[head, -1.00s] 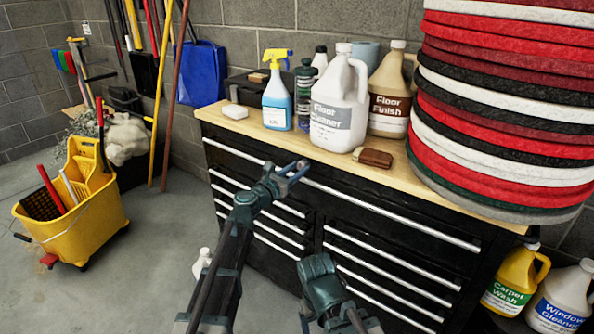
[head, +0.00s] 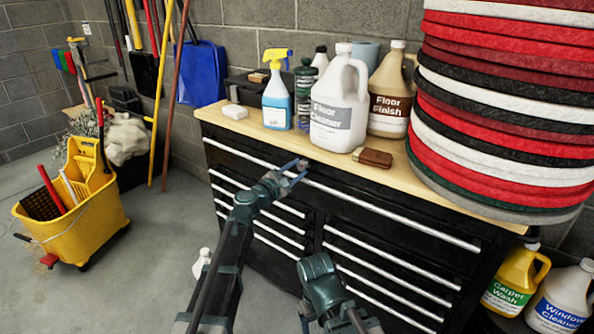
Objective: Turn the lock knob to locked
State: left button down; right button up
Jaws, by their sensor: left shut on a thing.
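The black tool chest (head: 270,210) has a small grey lock knob (head: 304,163) at the top of its front, just under the wooden top. My left gripper (head: 298,170) is at the knob, its fingers closed around it. The fingers hide most of the knob, so I cannot tell which way it points. My right arm shows at the bottom centre, but its gripper fingers are not visible.
On the wooden top (head: 245,125) stand a blue spray bottle (head: 277,105), a floor cleaner jug (head: 338,105), a floor finish jug (head: 390,95) and a brown brush (head: 372,157). A tall pad stack (head: 500,110) overhangs the right end. A yellow mop bucket (head: 75,220) is left.

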pick_arm(q)
jog(key=m, duration=0.4)
jog(key=shift+m, duration=0.3)
jog(key=m, duration=0.4)
jog(key=shift+s+m, duration=0.1)
jog(key=shift+m, duration=0.3)
jog(key=shift+c, duration=2.2)
grip_release()
